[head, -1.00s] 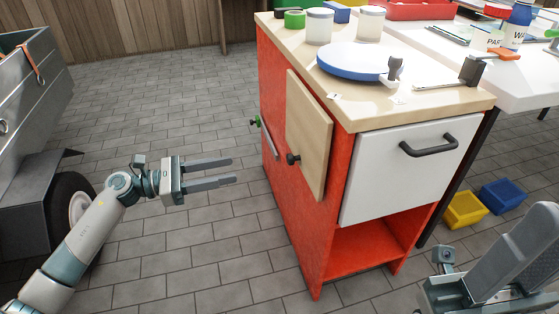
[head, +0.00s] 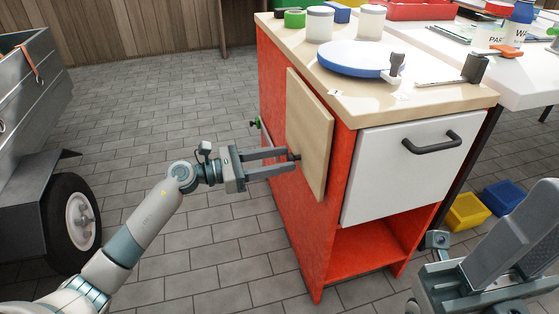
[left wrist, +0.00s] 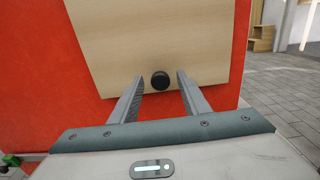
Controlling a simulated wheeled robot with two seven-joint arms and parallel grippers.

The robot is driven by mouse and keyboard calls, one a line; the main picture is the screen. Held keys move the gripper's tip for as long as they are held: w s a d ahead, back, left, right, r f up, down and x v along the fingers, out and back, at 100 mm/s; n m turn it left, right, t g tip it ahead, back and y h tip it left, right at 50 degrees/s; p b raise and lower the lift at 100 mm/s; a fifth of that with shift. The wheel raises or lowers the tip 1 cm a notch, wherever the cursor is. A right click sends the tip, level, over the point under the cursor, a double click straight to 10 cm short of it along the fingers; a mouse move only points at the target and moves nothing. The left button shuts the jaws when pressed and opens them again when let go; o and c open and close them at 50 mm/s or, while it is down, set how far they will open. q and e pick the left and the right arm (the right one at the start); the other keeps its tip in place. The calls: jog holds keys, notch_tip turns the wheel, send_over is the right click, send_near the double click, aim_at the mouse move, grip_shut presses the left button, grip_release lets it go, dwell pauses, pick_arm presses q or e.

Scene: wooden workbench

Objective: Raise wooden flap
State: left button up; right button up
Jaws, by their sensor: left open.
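The wooden flap (head: 307,128) is a pale panel hanging down against the red left side of the workbench cabinet. It has a round black knob (left wrist: 160,80) near its lower edge. My left gripper (head: 292,162) is open at the flap. In the left wrist view its two fingers (left wrist: 158,88) point at the panel, with the knob between them near the tips and a gap on either side. My right gripper (head: 485,262) shows only in part at the lower right of the head view, and its jaw state is unclear.
The cabinet top (head: 330,80) carries a blue-rimmed round plate (head: 355,58) and several jars. A white drawer front (head: 400,170) faces right. A green-handled clamp (head: 256,124) sits behind the flap on the red side. A grey cart (head: 40,120) stands left; floor between is clear.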

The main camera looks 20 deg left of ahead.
pick_arm(q)
jog(key=shift+w+d, duration=0.1)
grip_shut()
jog(key=shift+r+p, duration=0.15)
jog(key=shift+p, duration=0.2)
